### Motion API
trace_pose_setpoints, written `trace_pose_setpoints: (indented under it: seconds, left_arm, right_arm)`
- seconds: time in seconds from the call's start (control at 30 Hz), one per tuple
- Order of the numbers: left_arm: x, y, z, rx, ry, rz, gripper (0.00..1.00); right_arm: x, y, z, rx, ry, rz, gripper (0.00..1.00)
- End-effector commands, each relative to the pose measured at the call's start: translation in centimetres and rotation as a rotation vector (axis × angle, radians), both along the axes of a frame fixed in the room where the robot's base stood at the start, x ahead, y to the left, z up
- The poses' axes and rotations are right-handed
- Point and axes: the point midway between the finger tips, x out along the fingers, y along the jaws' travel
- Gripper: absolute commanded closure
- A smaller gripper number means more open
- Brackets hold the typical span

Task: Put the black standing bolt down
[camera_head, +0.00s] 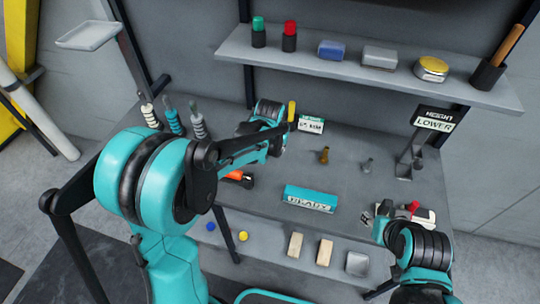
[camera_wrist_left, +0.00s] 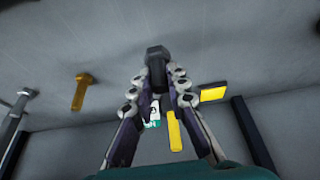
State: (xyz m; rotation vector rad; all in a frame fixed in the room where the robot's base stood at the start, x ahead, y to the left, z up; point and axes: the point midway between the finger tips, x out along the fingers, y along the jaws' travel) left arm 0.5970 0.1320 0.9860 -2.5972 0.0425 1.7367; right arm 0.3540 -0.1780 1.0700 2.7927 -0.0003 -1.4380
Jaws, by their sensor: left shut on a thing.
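The black bolt (camera_wrist_left: 157,68) is upright between the fingers of my left gripper (camera_wrist_left: 158,88) in the left wrist view, its hexagonal head above them. The gripper is shut on it. Whether its lower end touches the table cannot be told. In the head view my left gripper (camera_head: 284,129) is at the back of the table, left of the white-and-green sign, and the bolt is hidden there. My right gripper (camera_head: 377,219) is at the table's right front; its finger opening cannot be made out.
A brass bolt (camera_head: 324,156) and a grey bolt (camera_head: 367,165) stand right of my left gripper. A teal READY box (camera_head: 309,199) lies in front of them. The sign (camera_head: 311,125) and a yellow upright object (camera_head: 291,111) are close by. A loaded shelf (camera_head: 340,70) overhangs the back.

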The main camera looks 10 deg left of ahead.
Motion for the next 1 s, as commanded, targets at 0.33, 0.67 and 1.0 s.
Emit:
trace_pose_setpoints:
  seconds: [0.33,0.67,1.0]
  left_arm:
    - [0.4,2.6,-2.4,-0.001,0.000,-0.001,1.00]
    - [0.4,2.6,-5.6,-0.001,-0.001,-0.001,1.00]
    - [0.3,2.6,-5.9,-0.001,0.000,-0.001,0.69]
  right_arm:
    - [0.0,0.0,-1.1,0.000,0.000,0.000,0.60]
    - [0.0,0.0,-2.2,0.000,0.000,0.000,0.60]
    - [0.0,0.0,-2.5,0.000,0.000,0.000,0.60]
